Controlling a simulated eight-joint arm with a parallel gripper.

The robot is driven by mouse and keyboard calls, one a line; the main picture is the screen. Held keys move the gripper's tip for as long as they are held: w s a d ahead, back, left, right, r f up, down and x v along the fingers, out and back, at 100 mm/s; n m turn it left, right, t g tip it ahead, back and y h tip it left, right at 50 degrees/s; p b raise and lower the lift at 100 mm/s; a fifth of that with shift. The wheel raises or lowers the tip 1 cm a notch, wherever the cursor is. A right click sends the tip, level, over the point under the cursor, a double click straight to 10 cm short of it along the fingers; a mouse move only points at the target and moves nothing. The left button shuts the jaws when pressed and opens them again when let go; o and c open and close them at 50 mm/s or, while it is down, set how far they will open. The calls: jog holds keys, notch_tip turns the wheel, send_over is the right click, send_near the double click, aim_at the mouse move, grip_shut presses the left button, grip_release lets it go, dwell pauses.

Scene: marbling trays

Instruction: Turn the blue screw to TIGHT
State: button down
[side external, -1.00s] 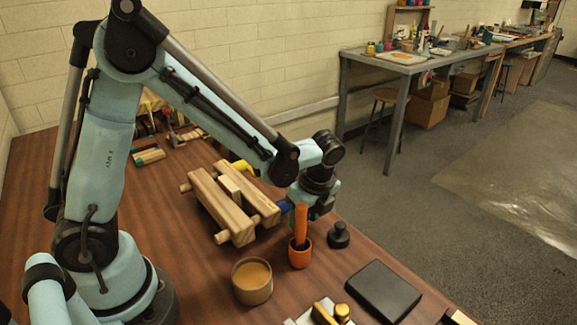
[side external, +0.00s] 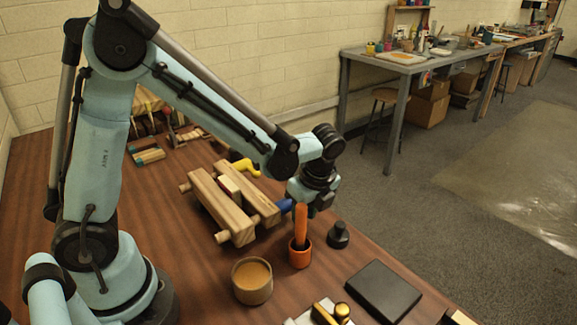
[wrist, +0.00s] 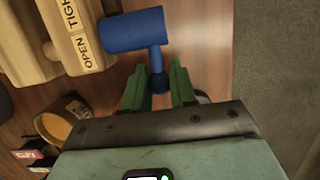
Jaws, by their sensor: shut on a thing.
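The blue screw (side external: 284,204) sticks out of the right side of a wooden clamp (side external: 225,212) made of two beams with a block between them. In the wrist view the screw (wrist: 133,33) has a thick blue barrel and a thin bar ending in a round knob. My gripper (wrist: 158,88) is shut on that bar near the knob, with a green finger on each side. The words OPEN and TIGHT are on a label (wrist: 88,52) on the beam beside the barrel. In the side view my gripper (side external: 308,203) is partly hidden by an orange stick.
An orange pot (side external: 300,257) with the upright stick stands just in front of my gripper. A black knobbed weight (side external: 339,236), a tan-filled cup (side external: 252,292) and a flat black slab (side external: 383,292) are nearby. A yellow handle (side external: 247,167) is at the clamp's far side.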

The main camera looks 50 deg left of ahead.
jog(key=shift+a+r, duration=0.2)
jog(key=shift+r, duration=0.35)
jog(key=shift+a+r, duration=0.15)
jog(key=shift+r, duration=0.05)
jog(key=c, duration=1.2)
grip_release()
jog(key=shift+d+f, duration=0.2)
jog(key=shift+f, duration=0.1)
jog(key=shift+c, duration=0.4)
